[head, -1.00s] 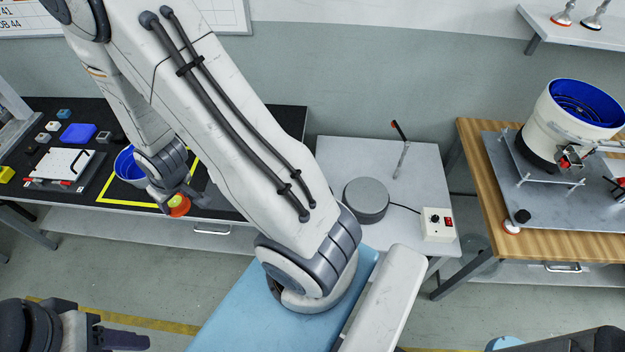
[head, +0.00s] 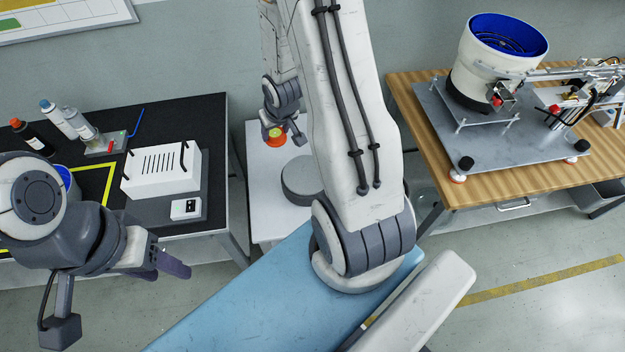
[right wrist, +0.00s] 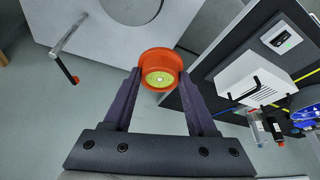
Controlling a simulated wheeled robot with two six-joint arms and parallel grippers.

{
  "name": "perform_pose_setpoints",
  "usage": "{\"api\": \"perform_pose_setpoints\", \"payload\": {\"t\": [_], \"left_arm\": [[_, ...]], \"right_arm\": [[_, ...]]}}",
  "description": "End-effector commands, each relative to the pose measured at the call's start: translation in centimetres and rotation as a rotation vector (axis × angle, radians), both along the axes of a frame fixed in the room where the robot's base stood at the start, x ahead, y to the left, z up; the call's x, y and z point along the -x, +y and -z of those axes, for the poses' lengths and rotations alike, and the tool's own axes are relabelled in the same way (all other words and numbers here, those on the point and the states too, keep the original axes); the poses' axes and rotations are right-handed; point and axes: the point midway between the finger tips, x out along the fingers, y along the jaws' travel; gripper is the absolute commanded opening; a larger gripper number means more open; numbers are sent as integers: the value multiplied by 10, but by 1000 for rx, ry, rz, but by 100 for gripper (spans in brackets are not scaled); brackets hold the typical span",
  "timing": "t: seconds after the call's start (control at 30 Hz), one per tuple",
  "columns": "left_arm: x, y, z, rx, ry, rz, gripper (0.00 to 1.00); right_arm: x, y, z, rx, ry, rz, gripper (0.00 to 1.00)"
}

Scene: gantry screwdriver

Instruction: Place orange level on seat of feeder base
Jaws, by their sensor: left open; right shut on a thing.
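The orange level (head: 275,138), a small orange disc with a yellow-green round vial, is held by my right gripper (head: 287,136). In the right wrist view the level (right wrist: 161,70) sits between the tips of the right gripper (right wrist: 160,88), vial facing the camera. A feeder with a blue-lined bowl (head: 505,50) stands on a grey metal plate (head: 500,145) on the wooden table at right, well away from the level. My left gripper (head: 168,264) is open and empty at lower left.
A grey round block (head: 300,183) rests on the white side table (head: 262,215), partly behind my right arm. The black table (head: 205,125) at left holds a white case (head: 160,170) and bottles (head: 65,120). Floor is clear at lower right.

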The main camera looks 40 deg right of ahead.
Motion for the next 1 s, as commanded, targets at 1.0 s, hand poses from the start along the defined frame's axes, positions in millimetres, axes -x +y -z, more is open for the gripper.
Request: {"api": "perform_pose_setpoints", "payload": {"t": [1.0], "left_arm": [[0,0,139,0,0,1,50]], "right_arm": [[32,-105,177,-6,6,336,0]]}}
